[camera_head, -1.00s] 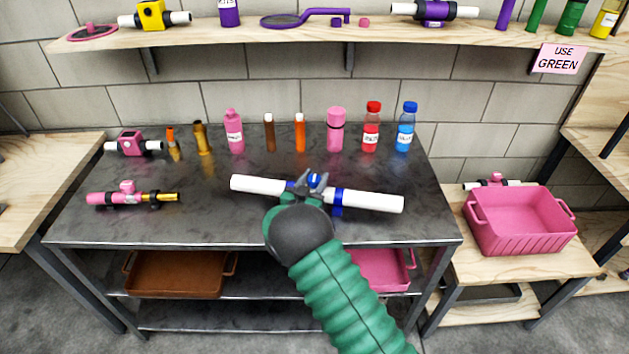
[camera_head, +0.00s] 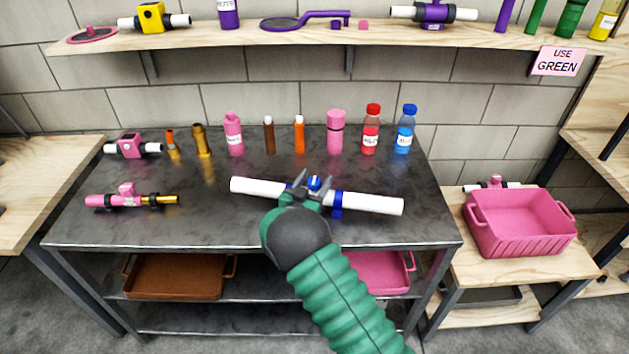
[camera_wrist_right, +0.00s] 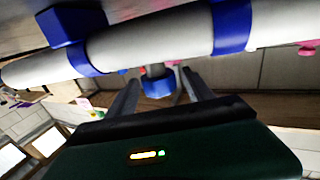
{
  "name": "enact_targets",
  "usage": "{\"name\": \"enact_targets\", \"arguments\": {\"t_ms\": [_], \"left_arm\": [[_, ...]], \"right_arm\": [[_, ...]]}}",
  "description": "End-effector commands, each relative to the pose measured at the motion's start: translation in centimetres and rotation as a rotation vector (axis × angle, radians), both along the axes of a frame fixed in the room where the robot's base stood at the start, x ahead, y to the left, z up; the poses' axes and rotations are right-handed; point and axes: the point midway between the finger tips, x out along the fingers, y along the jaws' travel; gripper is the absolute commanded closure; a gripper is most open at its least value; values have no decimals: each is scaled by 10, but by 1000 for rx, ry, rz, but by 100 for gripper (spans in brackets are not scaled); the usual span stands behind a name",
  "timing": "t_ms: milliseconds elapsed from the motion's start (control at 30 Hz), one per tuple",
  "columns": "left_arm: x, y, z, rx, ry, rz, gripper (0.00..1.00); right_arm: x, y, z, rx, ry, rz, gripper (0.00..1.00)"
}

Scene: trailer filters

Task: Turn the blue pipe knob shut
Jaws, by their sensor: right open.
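The white pipe (camera_head: 372,202) with blue bands lies across the front right of the dark metal table. Its blue knob (camera_head: 314,183) sits at the pipe's middle and shows between the fingers of my right gripper (camera_head: 314,184). In the right wrist view the blue knob (camera_wrist_right: 158,84) lies between the two dark fingers (camera_wrist_right: 157,92), with space visible on both sides. The right gripper is open around the knob. The wrist view also shows the white pipe (camera_wrist_right: 150,42) crossing just beyond the fingers. My left gripper is not in view.
Several bottles, including a red one (camera_head: 371,130) and a blue one (camera_head: 405,130), stand along the table's back. A pink pipe piece (camera_head: 125,197) lies at the left. A pink crate (camera_head: 520,235) sits on the right bench. The table's centre left is clear.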

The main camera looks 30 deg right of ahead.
Motion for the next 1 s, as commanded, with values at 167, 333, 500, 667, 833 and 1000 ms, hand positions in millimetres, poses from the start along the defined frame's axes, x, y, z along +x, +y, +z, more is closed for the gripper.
{"name": "enact_targets", "arguments": {"t_ms": [167,333,500,667,833,1000], "left_arm": [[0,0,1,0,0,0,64],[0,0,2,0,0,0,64],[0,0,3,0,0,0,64],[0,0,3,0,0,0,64],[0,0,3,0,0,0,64],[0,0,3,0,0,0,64]], "right_arm": [[-6,10,0,1,2,2,40],[-29,44,0,2,3,5,40],[-58,86,-1,1,2,6,40],[-82,118,-1,0,2,4,40],[-95,135,-1,-1,1,0,40],[-97,138,-2,-1,1,-1,40]]}}
